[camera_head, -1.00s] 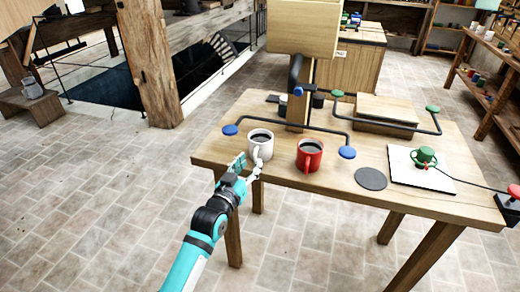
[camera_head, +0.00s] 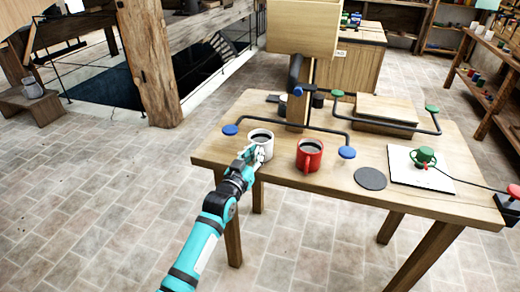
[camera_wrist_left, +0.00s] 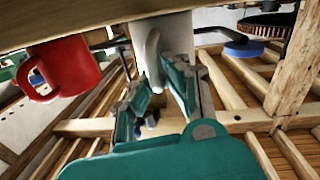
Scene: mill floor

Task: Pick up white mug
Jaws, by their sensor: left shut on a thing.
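The white mug (camera_head: 262,139) with dark contents stands upright near the left front edge of the wooden table (camera_head: 330,188). My left gripper (camera_head: 252,155) is at the mug's near side, shut on its handle. In the left wrist view, the fingers (camera_wrist_left: 160,88) are on either side of the handle of the white mug (camera_wrist_left: 178,34). The exact contact is partly hidden by the fingers. My right gripper does not show.
A red mug (camera_head: 310,154) stands just right of the white mug. A dark rack with blue knobs (camera_head: 347,152) runs behind both.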

